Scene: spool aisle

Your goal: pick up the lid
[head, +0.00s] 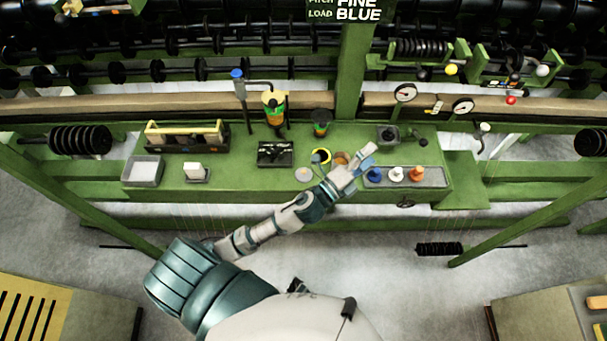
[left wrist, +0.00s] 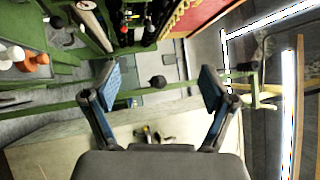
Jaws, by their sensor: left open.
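A pale round disc (head: 304,174), which may be the lid, lies flat on the green bench (head: 240,180) in the head view. My left gripper (head: 366,158) is over the bench to the right of the disc, beside an orange-brown round item (head: 341,158). In the left wrist view my left gripper (left wrist: 160,88) has its two blue-padded fingers spread wide with nothing between them. The disc cannot be made out in the left wrist view. My right gripper does not show.
A tray (head: 432,176) with blue, white and orange spools stands right of my left gripper. The bench's left front is mostly clear around a white block (head: 194,172).

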